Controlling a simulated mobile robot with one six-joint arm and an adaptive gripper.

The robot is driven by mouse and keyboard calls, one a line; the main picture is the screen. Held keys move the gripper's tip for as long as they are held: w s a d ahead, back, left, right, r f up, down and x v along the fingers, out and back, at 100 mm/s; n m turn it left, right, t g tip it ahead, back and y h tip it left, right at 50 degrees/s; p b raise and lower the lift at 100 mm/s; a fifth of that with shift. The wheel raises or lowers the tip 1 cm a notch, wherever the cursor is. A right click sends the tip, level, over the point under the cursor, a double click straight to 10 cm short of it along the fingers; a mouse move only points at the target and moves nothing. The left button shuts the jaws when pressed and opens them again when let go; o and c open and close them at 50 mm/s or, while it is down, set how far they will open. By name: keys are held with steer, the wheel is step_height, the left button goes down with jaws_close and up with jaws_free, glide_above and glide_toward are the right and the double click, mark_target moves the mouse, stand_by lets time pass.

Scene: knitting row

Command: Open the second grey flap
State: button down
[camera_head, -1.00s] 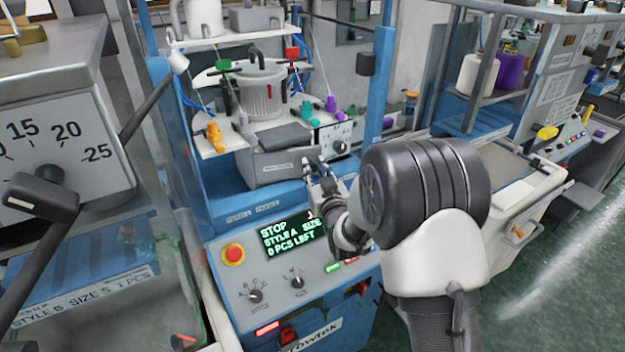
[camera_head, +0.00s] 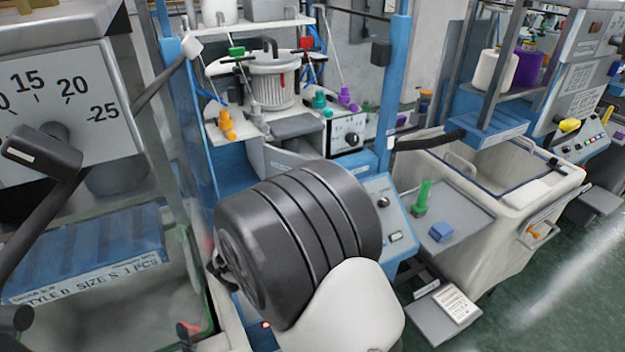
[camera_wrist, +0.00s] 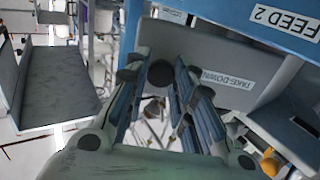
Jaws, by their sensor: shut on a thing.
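In the wrist view, a grey panel (camera_wrist: 195,48) labelled TAKE-DOWN lies under a blue bar (camera_wrist: 255,20) marked FEED 2. I take the panel for the grey flap, but cannot tell whether it is the second. A dark round knob (camera_wrist: 160,73) shows in front of it. My gripper (camera_wrist: 162,77) has its fingertips on either side of the knob and is shut on it. The panel's edges are partly hidden, so I cannot tell how far it is open. In the head view my dark wrist and white arm hide the gripper and the machine's lower front.
To the right are a blue control panel (camera_head: 385,205), a white bin (camera_head: 520,215), and a grey tray (camera_head: 465,212) holding a green spool (camera_head: 421,195) and blue block (camera_head: 441,231). A clear guard stands left.

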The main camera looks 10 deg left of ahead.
steer(key=shift+s+a+r+h, duration=0.15)
steer(key=shift+s+a+h, duration=0.05)
steer(key=shift+a+h, duration=0.1)
steer(key=c, duration=1.4)
jaws_free()
steer(key=shift+o, duration=0.2)
step_height(320, 180, up, 10)
steer(key=shift+c, duration=0.3)
